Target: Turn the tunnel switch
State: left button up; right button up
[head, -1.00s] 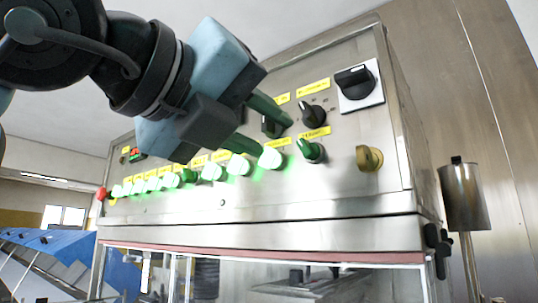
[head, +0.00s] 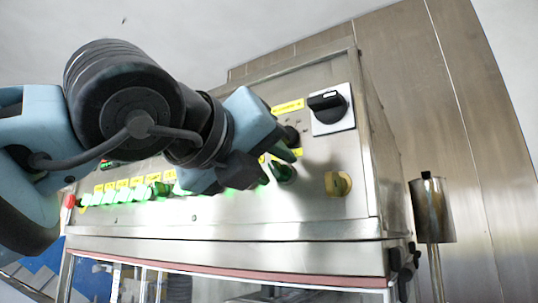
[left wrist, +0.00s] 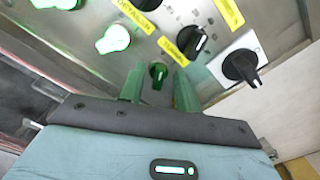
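A green knob (head: 283,172) sits on the sloped steel panel, below a small yellow label. It also shows in the left wrist view (left wrist: 158,74), with the yellow label (left wrist: 172,51) beside it; I take it for the tunnel switch, though the lettering is hard to read. My left gripper (head: 277,164) is open and close to the panel. In the left wrist view, its two green fingers (left wrist: 158,86) stand apart on either side of the knob, and I cannot tell whether they touch it. My right gripper is in neither view.
A black knob (left wrist: 193,41) and a black rotary switch on a white plate (head: 330,107) are near the green knob. Lit green buttons (head: 115,196) line the panel's left. A steel cylinder (head: 433,210) stands right of the machine.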

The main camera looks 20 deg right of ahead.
pick_arm(q)
jog(key=shift+w, duration=0.1)
grip_shut()
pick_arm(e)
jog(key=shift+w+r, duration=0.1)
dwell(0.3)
pick_arm(q)
jog(key=m, duration=0.3)
jog(key=m+p, duration=0.1)
jog(key=m, duration=0.2)
jog(key=shift+s+d+r+m, duration=0.1)
jog(key=shift+s+m, duration=0.1)
jog(key=shift+m, duration=0.1)
jog(key=m+p, duration=0.1)
jog(key=m, duration=0.2)
jog(key=shift+m+p, duration=0.35)
jog(key=shift+m, duration=0.85)
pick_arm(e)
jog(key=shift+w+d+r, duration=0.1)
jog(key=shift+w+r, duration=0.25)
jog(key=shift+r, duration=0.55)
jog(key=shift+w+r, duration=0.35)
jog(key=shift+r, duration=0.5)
pick_arm(q)
jog(key=shift+d, duration=0.1)
